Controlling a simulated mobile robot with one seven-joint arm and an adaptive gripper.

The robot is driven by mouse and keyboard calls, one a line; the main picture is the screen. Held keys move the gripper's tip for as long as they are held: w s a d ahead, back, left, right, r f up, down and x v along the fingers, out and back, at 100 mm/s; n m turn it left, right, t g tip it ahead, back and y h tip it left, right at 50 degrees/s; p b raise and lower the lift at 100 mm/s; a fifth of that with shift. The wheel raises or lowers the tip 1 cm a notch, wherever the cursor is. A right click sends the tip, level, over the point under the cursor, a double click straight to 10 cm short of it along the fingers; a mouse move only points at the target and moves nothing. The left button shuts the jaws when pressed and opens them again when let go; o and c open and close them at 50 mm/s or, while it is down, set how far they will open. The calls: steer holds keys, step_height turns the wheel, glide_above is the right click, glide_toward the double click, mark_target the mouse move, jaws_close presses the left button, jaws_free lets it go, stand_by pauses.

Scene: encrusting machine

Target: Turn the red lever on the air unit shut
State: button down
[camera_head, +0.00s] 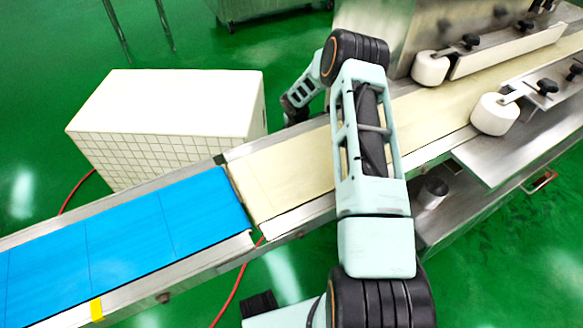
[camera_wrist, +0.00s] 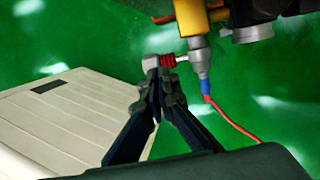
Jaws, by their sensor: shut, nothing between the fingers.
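In the wrist view, the air unit (camera_wrist: 190,16) shows at the top as a yellow body with a silver fitting below it. In the head view my arm reaches over the conveyor, and the air unit and lever are not visible there.
A red hose (camera_wrist: 236,126) runs down from a blue connector (camera_wrist: 206,98) under the fitting. A cream box (camera_wrist: 75,115) stands at left in the wrist view. In the head view, a conveyor with a blue belt (camera_head: 125,235) and a cream belt (camera_head: 285,180) crosses below my arm.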

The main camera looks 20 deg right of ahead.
steer(key=s+a, duration=0.7)
steer(key=s, duration=0.2)
steer(key=shift+a, duration=0.25)
steer(key=shift+s+a+f, duration=0.1)
steer(key=shift+f, duration=0.05)
